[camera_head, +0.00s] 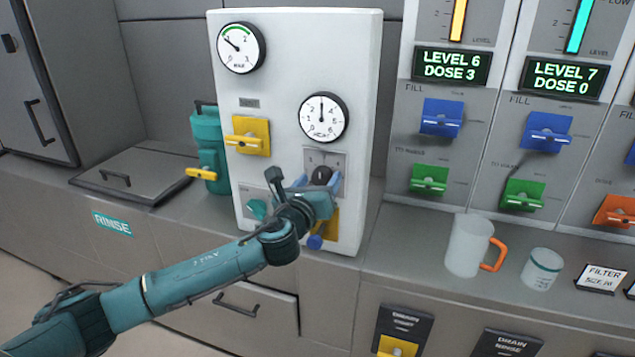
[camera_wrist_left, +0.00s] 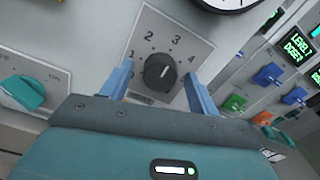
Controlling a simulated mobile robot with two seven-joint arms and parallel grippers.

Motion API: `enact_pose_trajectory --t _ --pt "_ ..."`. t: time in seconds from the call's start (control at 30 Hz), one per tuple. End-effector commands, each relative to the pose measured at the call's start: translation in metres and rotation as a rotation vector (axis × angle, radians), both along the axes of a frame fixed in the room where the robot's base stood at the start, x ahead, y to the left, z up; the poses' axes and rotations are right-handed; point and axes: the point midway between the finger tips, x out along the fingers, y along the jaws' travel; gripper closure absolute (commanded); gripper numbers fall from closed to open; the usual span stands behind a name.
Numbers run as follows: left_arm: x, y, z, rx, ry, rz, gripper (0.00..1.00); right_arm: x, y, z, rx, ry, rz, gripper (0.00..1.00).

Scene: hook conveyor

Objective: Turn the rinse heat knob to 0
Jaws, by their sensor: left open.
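In the head view the dark knob (camera_head: 321,174) sits low on the white panel. I cannot tell for certain which number it points to. My left gripper (camera_head: 317,183) is open in front of it. In the left wrist view its blue fingers (camera_wrist_left: 158,76) stand on either side of the knob, with gaps between them and it. My right gripper is not in view.
The white panel (camera_head: 290,60) also carries two round gauges, a yellow handle (camera_head: 248,135) and a teal knob (camera_head: 257,208) left of my gripper. Another yellow part (camera_head: 329,228) is partly hidden below my gripper. A mug (camera_head: 467,245) and a cup (camera_head: 541,268) stand on the right counter.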

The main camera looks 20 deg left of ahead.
Motion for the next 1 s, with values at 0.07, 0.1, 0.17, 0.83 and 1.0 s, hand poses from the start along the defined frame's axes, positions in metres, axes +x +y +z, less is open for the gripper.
enact_pose_trajectory --t 0.07,0.1,0.17,0.83,1.0 --pt "-0.0002 0.0 0.0 0.0 0.0 0.0 0.4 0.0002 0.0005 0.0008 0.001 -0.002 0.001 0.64" --pt "-0.0002 0.0 0.0 0.0 0.0 0.0 0.44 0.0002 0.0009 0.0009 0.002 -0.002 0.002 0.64" --pt "-0.0003 0.0001 0.0 0.0 0.0 0.0 0.49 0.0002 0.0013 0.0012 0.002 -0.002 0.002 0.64" --pt "-0.0005 0.0004 -0.0004 -0.021 0.001 0.002 0.84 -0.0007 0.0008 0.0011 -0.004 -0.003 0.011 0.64" --pt "-0.0006 0.0003 -0.0009 -0.085 0.004 0.002 0.84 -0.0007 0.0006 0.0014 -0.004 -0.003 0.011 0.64"
